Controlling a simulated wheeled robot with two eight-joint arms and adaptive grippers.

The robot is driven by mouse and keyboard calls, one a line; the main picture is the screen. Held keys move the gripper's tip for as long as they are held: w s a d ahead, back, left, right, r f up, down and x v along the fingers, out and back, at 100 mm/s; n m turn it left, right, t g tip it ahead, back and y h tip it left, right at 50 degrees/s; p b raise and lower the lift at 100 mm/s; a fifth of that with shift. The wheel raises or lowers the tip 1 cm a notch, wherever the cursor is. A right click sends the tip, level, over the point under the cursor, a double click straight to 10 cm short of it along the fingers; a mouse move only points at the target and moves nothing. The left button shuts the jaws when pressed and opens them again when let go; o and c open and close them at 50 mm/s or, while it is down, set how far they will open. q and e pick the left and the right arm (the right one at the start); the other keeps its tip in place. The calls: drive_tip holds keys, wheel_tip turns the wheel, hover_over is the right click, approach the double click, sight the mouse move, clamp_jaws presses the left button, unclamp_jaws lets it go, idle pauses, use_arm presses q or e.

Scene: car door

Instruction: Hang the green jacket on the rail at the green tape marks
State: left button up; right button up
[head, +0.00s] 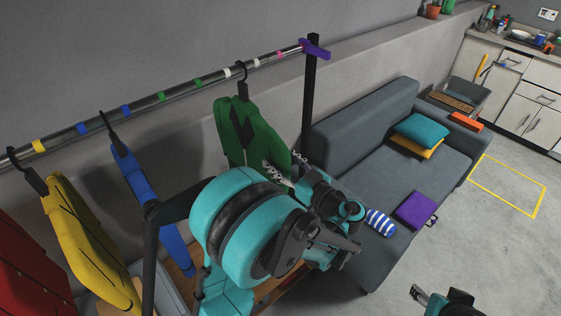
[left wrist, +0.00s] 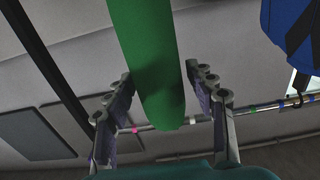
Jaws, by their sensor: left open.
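The green jacket (head: 247,130) hangs by its black hook on the rail (head: 280,55), between two white tape marks (head: 227,73). The green tape marks (head: 197,83) are farther left along the rail, with bare rail between them. My left gripper (head: 285,168) is beside the jacket's lower right part, partly hidden by my arm. In the left wrist view the fingers of my left gripper (left wrist: 160,85) are open, one on each side of a green part of the jacket (left wrist: 150,50), apart from it. My right gripper (head: 432,298) shows only partly at the bottom edge; its jaw state is unclear.
A blue jacket (head: 140,180), a yellow jacket (head: 85,235) and a red one (head: 30,270) hang to the left. A black post (head: 311,95) with a purple end piece supports the rail. A grey sofa (head: 360,140) stands behind. Open floor lies right.

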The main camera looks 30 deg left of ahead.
sight(266, 148)
use_arm(q)
drive_tip(key=x, duration=0.6)
drive_tip(key=shift+b, duration=0.35)
clamp_jaws()
drive_tip(key=shift+r, duration=0.35)
